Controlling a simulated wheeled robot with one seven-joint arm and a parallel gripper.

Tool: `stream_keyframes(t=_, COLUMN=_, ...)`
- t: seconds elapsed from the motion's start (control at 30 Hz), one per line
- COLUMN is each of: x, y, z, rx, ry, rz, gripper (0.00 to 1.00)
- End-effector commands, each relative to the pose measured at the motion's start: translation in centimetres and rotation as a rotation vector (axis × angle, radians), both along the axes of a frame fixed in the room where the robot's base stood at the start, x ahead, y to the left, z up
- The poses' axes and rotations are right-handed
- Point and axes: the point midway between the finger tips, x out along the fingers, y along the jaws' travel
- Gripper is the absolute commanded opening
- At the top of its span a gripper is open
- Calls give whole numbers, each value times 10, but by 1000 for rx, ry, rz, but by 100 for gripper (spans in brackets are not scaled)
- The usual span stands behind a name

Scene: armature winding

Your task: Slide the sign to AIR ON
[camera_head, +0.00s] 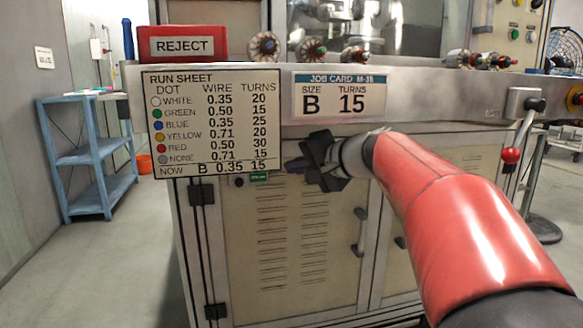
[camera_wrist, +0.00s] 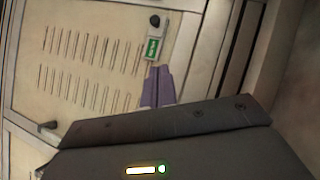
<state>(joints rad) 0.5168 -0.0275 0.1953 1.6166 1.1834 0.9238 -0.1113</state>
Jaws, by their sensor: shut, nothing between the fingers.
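A small green sign (camera_head: 259,177) with white lettering sits on the front of the cabinet, just below the run sheet and to the right of a black round knob (camera_head: 239,181). The lettering is too small to read surely. My gripper (camera_head: 291,165) is to the right of the sign in the head view, its purple fingers shut and empty. In the wrist view the green sign (camera_wrist: 152,49) is just beyond the fingertips (camera_wrist: 157,68), with the black knob (camera_wrist: 155,20) past it. I cannot tell whether the fingertips touch the sign.
The run sheet (camera_head: 212,125) hangs above the sign, and the job card (camera_head: 338,94) is on the bench edge. A lever with a red knob (camera_head: 511,156) is at the right. Door handles (camera_head: 360,231) stick out of the cabinet. A blue shelf (camera_head: 83,155) stands at the left.

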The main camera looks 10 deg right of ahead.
Motion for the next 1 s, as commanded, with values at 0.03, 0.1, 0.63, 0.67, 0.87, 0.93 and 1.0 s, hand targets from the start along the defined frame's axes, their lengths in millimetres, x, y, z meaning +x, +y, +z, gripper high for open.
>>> stream_keyframes(t=0.03, x=0, y=0, z=0, rx=0, ry=0, rz=0, gripper=0)
stream_keyframes(t=0.1, x=0, y=0, z=0, rx=0, ry=0, rz=0, gripper=0)
stream_keyframes(t=0.63, x=-168, y=53, z=-133, rx=-576, ry=248, rz=155, gripper=0)
stream_keyframes(t=0.67, x=-182, y=52, z=-144, rx=-623, ry=263, rz=168, gripper=0)
stream_keyframes(t=0.87, x=-257, y=34, z=-204, rx=-883, ry=326, rz=245, gripper=0)
stream_keyframes(t=0.93, x=-278, y=26, z=-223, rx=-963, ry=337, rz=272, gripper=0)
stream_keyframes(t=1.0, x=-298, y=17, z=-240, rx=-1042, ry=344, rz=298, gripper=0)
